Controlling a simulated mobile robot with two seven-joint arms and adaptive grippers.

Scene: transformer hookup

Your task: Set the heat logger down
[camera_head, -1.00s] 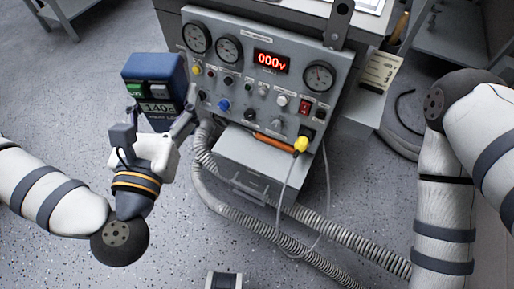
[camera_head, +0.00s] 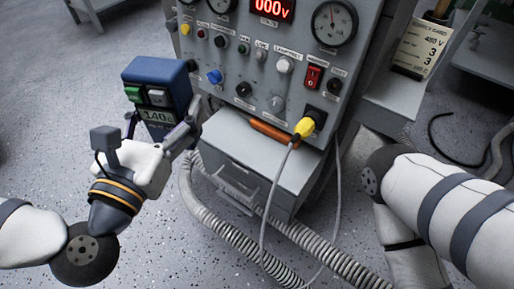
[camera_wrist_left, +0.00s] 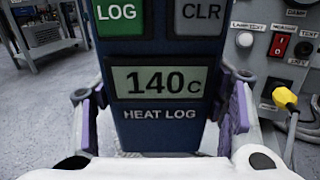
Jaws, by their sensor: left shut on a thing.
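The heat logger (camera_head: 158,84) is a dark blue box with a green button, a grey button and a display reading 140 C. In the left wrist view the heat logger (camera_wrist_left: 160,128) fills the middle, upright, with its LOG and CLR buttons at the top. My left gripper (camera_head: 165,127) is shut on it, with purple finger pads at both sides, and holds it in the air left of the grey test panel (camera_head: 325,75). My right arm comes in at the right, but its gripper is out of view.
The panel has dials, knobs, a red switch (camera_head: 313,77) and a yellow plug (camera_head: 304,127) with a grey cable. A grey drawer box (camera_head: 262,160) sits below it. Corrugated hoses (camera_head: 225,222) run along the speckled floor. An instruction card (camera_head: 420,45) hangs at the right.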

